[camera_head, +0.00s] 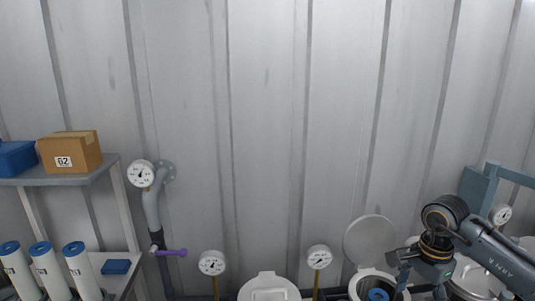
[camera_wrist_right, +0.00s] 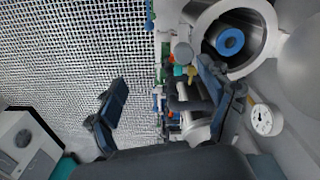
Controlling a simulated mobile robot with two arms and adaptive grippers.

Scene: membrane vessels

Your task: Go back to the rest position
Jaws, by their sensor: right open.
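My right arm comes in from the right in the head view, with its gripper (camera_head: 421,287) pointing down beside an open vessel. In the right wrist view the gripper (camera_wrist_right: 163,78) has its two blue-grey fingers wide apart with nothing held between them. The open vessel (camera_wrist_right: 272,22) holds a membrane cartridge with a blue ring end (camera_wrist_right: 230,42), beyond the right-hand finger. In the head view the vessel's round lid (camera_head: 369,241) stands raised, and the blue cartridge top (camera_head: 378,295) shows at the bottom edge. My left gripper is not in view.
A shelf rack (camera_head: 70,181) at the left bears a cardboard box (camera_head: 70,152), a blue bin (camera_head: 15,158) and several blue-capped white cartridges (camera_head: 80,268). A closed white vessel (camera_head: 268,287) stands between two gauges (camera_head: 211,262) (camera_head: 319,257). A pipe with purple handle (camera_head: 172,253) stands by the wall.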

